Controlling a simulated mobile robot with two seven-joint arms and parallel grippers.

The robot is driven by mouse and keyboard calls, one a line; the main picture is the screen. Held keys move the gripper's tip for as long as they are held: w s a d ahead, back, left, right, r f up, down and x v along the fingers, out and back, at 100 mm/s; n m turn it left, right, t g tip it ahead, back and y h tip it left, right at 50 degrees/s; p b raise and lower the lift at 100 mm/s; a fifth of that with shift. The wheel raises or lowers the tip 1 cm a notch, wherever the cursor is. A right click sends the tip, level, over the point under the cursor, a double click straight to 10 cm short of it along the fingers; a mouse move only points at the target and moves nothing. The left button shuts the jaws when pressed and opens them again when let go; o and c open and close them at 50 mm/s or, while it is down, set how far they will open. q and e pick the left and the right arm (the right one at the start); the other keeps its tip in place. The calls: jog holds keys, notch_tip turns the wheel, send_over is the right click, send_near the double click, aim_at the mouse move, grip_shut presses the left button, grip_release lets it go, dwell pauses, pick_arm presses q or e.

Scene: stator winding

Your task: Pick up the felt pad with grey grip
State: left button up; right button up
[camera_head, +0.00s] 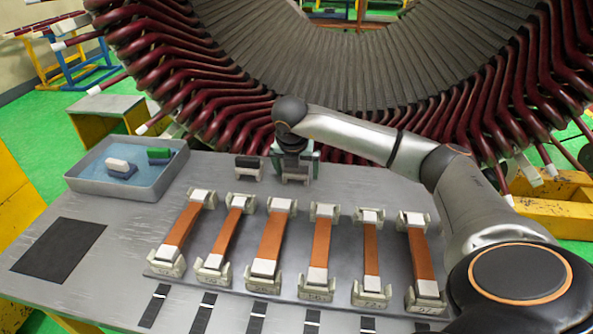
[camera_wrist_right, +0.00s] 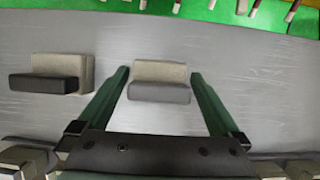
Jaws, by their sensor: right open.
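The felt pad with grey grip (camera_wrist_right: 160,93) lies on the grey table, with a grey block in front and a beige block behind in the right wrist view. It also shows in the head view (camera_head: 295,178), partly covered by my right gripper. My right gripper (camera_wrist_right: 160,73) is open, with one green finger on each side of this pad and a small gap at both sides. I cannot tell how far the fingertips are above the table. A similar pad with a black grip (camera_wrist_right: 48,82) stands to its left; it shows in the head view (camera_head: 248,172). My left gripper is not in view.
A grey tray (camera_head: 128,189) at the left holds a white-topped blue piece (camera_head: 121,168) and a green-topped piece (camera_head: 159,156). Several copper bars lie in holders in front. The large stator (camera_head: 170,75) stands behind the table. A dark mat (camera_head: 60,250) lies front left.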

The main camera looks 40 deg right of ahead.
jog(key=shift+r, duration=0.1)
jog(key=c, duration=1.3)
jog(key=shift+r, duration=0.1)
jog(key=shift+w+r, duration=0.1)
jog(key=shift+r, duration=0.5)
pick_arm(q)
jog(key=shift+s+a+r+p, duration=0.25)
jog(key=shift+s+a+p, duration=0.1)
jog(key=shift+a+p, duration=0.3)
pick_arm(e)
jog(key=s+a+r, duration=0.8)
jog(key=s+r, duration=0.3)
jog(key=shift+s+a+r, duration=0.15)
jog(key=shift+s+r, duration=0.05)
jog(key=shift+r, duration=0.1)
